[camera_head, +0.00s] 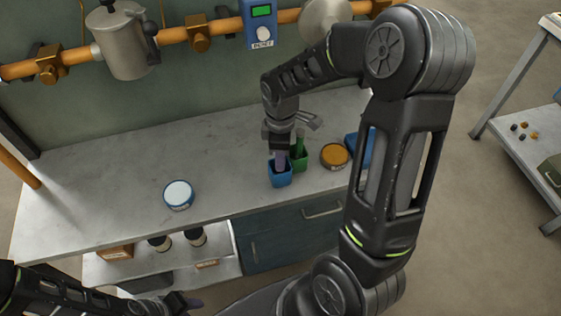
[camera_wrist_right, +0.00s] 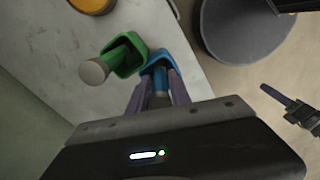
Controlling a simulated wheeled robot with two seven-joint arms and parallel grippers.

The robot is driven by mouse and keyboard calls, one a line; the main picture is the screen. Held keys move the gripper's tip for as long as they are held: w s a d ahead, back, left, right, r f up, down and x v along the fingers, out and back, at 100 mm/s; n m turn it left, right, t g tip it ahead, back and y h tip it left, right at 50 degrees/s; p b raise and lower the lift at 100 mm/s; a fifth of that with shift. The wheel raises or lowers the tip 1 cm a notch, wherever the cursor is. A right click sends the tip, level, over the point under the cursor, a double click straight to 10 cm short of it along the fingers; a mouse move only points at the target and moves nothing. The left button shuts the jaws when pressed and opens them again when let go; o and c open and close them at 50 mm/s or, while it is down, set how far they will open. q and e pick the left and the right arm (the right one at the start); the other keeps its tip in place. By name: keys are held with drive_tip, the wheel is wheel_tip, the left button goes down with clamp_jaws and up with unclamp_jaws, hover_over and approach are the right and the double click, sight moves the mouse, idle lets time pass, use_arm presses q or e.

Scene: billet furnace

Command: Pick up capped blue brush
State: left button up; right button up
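A blue cup (camera_head: 279,175) stands near the front edge of the counter. My right gripper (camera_head: 279,158) points down into its mouth. In the right wrist view, the purple fingers of my right gripper (camera_wrist_right: 158,92) lie either side of a blue brush (camera_wrist_right: 160,82) with a dark end, in the blue cup (camera_wrist_right: 146,67). Whether they press on it is unclear. A green brush (camera_head: 300,140) stands tilted in a green cup (camera_head: 299,161) right beside. My left gripper (camera_head: 192,303) is low at the left, apart from the counter; in the wrist view its fingers (camera_wrist_right: 273,94) look together and empty.
An orange-topped round tin (camera_head: 334,155) and a blue item (camera_head: 356,147) are right of the cups. A white-topped blue tin (camera_head: 178,194) stands left on the counter (camera_head: 110,190). A pipe (camera_head: 170,38) with a metal pot (camera_head: 122,42) runs behind.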

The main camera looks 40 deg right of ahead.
clamp_jaws()
idle(0.3)
wheel_tip(320, 180, up, 10)
drive_tip(key=shift+r+b, duration=0.1)
drive_tip(key=shift+b, duration=0.25)
idle(0.7)
